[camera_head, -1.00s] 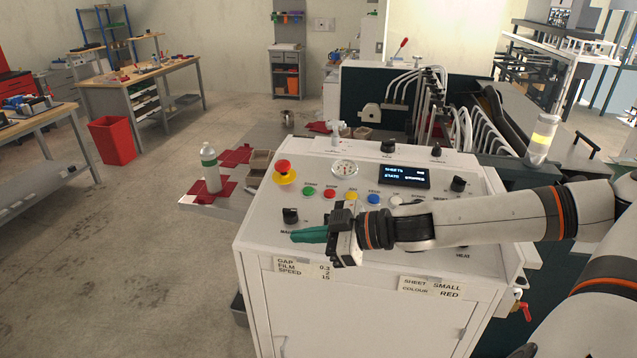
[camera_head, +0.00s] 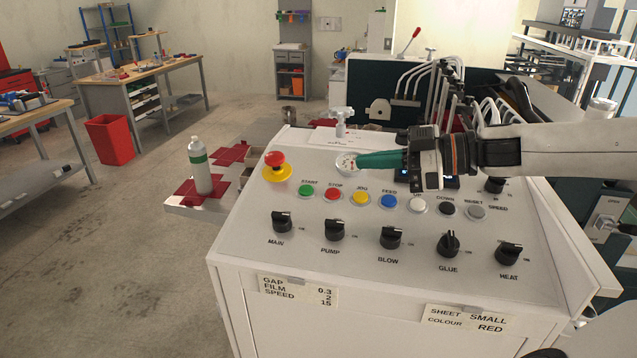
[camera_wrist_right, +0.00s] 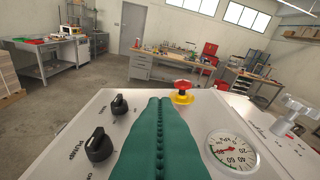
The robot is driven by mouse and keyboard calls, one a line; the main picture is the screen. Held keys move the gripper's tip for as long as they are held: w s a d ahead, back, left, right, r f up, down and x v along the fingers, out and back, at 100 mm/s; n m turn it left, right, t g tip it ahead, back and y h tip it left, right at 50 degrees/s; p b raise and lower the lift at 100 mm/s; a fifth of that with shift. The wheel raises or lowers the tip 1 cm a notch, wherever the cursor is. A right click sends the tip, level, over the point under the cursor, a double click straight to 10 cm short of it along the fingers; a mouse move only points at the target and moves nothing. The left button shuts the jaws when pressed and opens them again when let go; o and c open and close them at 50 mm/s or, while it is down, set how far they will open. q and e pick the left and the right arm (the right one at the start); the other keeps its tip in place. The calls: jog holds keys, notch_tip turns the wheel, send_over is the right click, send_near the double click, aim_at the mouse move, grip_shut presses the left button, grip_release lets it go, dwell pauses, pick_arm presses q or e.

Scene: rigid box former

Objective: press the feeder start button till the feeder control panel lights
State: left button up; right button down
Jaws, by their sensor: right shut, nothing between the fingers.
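The white control panel (camera_head: 300,222) slopes up in front of me. Its row of buttons holds a green START button (camera_head: 306,190), a red STOP button (camera_head: 332,195), a yellow JOG button (camera_head: 360,198), a blue FEED button (camera_head: 389,201) and several pale or dark ones. My right gripper (camera_head: 360,161) is shut and empty, its green fingers pointing left over the gauge (camera_head: 346,162), behind the button row. They look apart from the buttons. The dark display is mostly hidden behind this gripper. The wrist view shows the shut fingers (camera_wrist_right: 160,100) beside the gauge (camera_wrist_right: 231,150). My left gripper is out of view.
A red mushroom button (camera_head: 275,160) on a yellow base stands at the panel's upper left. Black rotary knobs, including MAIN (camera_head: 281,222) and PUMP (camera_head: 333,230), line the front. A white valve handle (camera_head: 341,118) rises behind the gauge. A bottle (camera_head: 200,170) stands left of the panel.

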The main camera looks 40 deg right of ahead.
jog(key=shift+w+f, duration=0.2)
jog(key=shift+w, duration=0.2)
jog(key=p, duration=0.4)
send_over(318, 196)
jog(key=s, duration=0.2)
notch_tip(318, 196, down, 2)
jog(key=shift+w+d+f, duration=0.1)
jog(key=shift+w+a+f, duration=0.15)
jog(key=shift+w+a, duration=0.2)
jog(key=shift+w, duration=0.2)
jog(key=shift+w+f, duration=0.15)
jog(key=shift+f, duration=0.15)
notch_tip(318, 196, down, 2)
jog(key=shift+w+d+f+p, duration=0.1)
jog(key=shift+d+f+p, duration=0.05)
jog(key=shift+p, duration=0.25)
jog(key=shift+w+d+f, duration=0.1)
jog(key=shift+d+f, duration=0.05)
jog(key=shift+f, duration=0.35)
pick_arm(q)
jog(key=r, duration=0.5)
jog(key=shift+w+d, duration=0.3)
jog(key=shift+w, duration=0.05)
